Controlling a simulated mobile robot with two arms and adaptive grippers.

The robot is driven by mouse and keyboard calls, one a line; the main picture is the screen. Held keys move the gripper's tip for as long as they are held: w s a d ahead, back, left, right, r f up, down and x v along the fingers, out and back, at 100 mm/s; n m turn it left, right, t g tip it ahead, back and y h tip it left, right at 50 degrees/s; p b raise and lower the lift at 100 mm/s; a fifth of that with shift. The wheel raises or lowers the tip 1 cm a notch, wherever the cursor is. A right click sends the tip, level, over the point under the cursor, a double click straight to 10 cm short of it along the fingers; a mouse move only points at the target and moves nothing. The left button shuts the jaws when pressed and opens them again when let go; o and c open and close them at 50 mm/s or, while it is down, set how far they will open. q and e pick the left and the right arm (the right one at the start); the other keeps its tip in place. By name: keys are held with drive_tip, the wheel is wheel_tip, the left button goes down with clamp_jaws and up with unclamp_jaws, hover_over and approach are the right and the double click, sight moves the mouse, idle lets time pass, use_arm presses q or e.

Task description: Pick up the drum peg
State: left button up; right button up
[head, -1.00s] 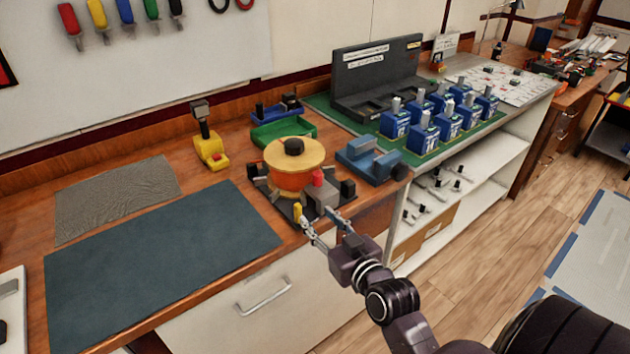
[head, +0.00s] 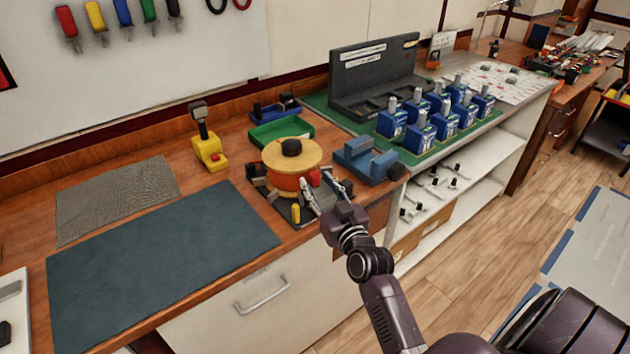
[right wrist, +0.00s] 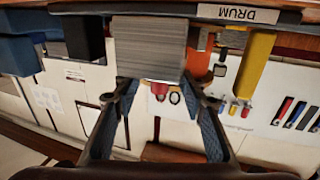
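My right gripper (head: 322,186) is at the front edge of the black drum stand (head: 272,207), its fingers apart. In the right wrist view the open fingers (right wrist: 163,88) straddle or face a ridged grey block (right wrist: 150,45); contact cannot be told. A red knob (head: 314,178) shows by the fingers. A yellow peg (head: 295,213) stands left of the gripper; it also shows in the right wrist view (right wrist: 251,72), near a DRUM label (right wrist: 248,15). Which of these is the drum peg is not clear. The orange drum (head: 290,184) has a wooden top. My left gripper is out of view.
A blue fixture (head: 365,163) stands close right of the drum. A green tray (head: 282,131) is behind it, and a yellow tool with a black handle (head: 208,150) is back left. Several blue breakers (head: 420,135) stand further right. A dark mat (head: 160,250) lies clear at left.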

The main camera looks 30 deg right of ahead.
drive_tip(key=shift+w+d, duration=0.1)
drive_tip(key=shift+w, duration=0.15)
drive_tip(key=shift+c, duration=0.7)
clamp_jaws()
drive_tip(key=shift+r, duration=0.15)
